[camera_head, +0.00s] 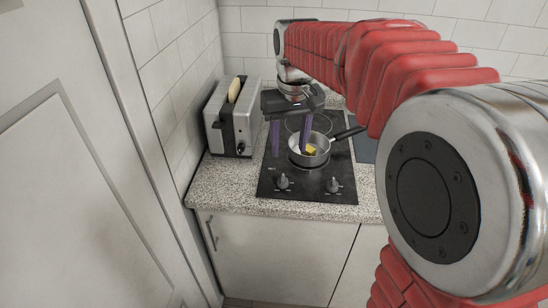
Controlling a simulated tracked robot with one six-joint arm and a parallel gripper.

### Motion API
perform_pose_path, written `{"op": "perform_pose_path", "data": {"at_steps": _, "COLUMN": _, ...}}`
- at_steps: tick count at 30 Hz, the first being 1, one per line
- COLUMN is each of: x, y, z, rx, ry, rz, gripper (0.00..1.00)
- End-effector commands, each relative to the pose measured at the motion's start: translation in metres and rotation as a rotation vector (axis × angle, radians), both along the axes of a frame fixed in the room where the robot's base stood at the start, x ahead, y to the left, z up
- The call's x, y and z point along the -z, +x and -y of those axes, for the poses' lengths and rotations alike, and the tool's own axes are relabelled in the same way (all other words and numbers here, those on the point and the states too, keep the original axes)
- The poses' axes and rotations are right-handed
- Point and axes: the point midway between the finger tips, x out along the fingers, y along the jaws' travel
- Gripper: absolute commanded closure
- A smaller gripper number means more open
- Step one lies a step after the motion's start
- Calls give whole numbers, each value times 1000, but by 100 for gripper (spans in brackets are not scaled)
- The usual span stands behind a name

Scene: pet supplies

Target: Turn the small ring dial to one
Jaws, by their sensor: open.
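A black hob (262,185) is set in the speckled worktop. Two dials stand on its front strip, a left dial (283,182) and a right dial (333,186). Their markings are too small to read, and I cannot tell which dial belongs to the small ring. A ring (322,118) shows at the back; a saucepan covers the front part. My gripper (290,150) points down over the hob, behind and above the dials. Its two purple fingers are apart, one left of the pan and one in front of the pan's far side. It touches neither dial.
The metal saucepan (317,160) holds a yellow piece (311,149), and its handle (348,132) points back right. A toaster (222,130) with bread (234,90) stands left of the hob. The worktop (230,190) is clear at front left. Tiled walls close the corner.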

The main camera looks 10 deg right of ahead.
Motion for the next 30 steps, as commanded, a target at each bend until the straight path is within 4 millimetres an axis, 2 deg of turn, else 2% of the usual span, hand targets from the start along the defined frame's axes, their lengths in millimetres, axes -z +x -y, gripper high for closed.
{"op": "perform_pose_path", "data": {"at_steps": 3, "x": 12, "y": 24, "z": 0, "rx": -7, "ry": 0, "rz": -41, "gripper": 54}}
{"op": "perform_pose_path", "data": {"at_steps": 10, "x": 27, "y": 50, "z": 0, "rx": -14, "ry": 0, "rz": -90, "gripper": 54}}
{"op": "perform_pose_path", "data": {"at_steps": 24, "x": 30, "y": 54, "z": 2, "rx": -14, "ry": -1, "rz": -98, "gripper": 54}}
{"op": "perform_pose_path", "data": {"at_steps": 30, "x": 42, "y": 53, "z": 2, "rx": -14, "ry": -1, "rz": -100, "gripper": 54}}
